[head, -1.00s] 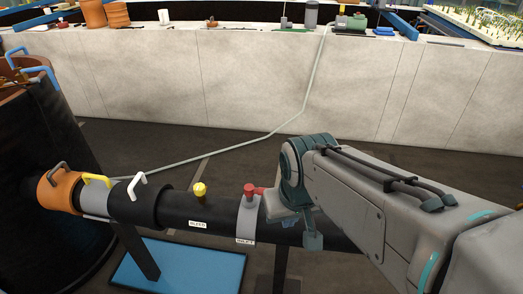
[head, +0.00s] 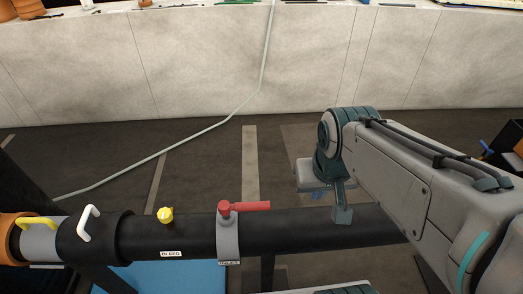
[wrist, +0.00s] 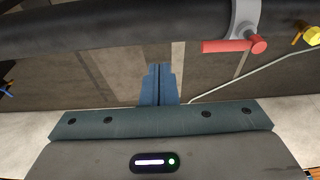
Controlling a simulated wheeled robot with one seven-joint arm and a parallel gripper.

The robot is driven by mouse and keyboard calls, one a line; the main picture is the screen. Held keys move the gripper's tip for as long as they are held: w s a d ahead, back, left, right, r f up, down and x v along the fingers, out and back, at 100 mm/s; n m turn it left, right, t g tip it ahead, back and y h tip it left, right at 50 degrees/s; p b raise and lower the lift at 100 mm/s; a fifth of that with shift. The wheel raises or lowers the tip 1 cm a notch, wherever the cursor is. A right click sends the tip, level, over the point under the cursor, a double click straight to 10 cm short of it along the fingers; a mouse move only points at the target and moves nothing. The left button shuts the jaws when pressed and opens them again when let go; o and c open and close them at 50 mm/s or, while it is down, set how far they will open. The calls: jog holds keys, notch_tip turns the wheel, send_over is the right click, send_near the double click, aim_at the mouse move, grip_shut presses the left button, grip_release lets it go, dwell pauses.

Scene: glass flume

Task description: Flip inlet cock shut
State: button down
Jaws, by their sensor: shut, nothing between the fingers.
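The inlet cock's red handle (head: 250,206) lies along the black pipe, pointing right from its round red hub (head: 224,208). It sits on a grey collar (head: 228,240) with a small, hard-to-read label below. In the wrist view the red handle (wrist: 228,46) shows at the upper right, its free end toward the left. My gripper (head: 316,195) is to the right of the handle's free end and on the far side of the pipe, apart from both. In the wrist view my gripper's fingers (wrist: 157,68) are together and empty, over bare floor.
A yellow bleed knob (head: 166,215), labelled BLEED, stands left of the cock on the black pipe (head: 300,230). White (head: 90,222) and yellow (head: 38,222) lever handles are farther left. A pale hose (head: 200,132) runs across the floor to the concrete wall (head: 200,65).

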aim_at(244, 207)
jog(key=shift+s+a, duration=0.1)
jog(key=w+a+f+g+p, duration=0.1)
jog(key=w+a+g+p, duration=0.1)
jog(key=w+a+p, duration=0.2)
jog(key=w+a+f+g+p, duration=0.2)
jog(key=w+a, duration=0.5)
jog(key=w, duration=0.6)
jog(key=shift+w+a+g+p, duration=0.35)
jog(key=shift+g+p, duration=0.35)
jog(key=shift+p, duration=0.5)
jog(key=shift+s+f, duration=0.1)
jog(key=shift+f, duration=0.05)
jog(key=s+f+p, duration=0.3)
jog(key=s+f, duration=0.3)
jog(key=f, duration=0.4)
jog(key=shift+a+f, duration=0.15)
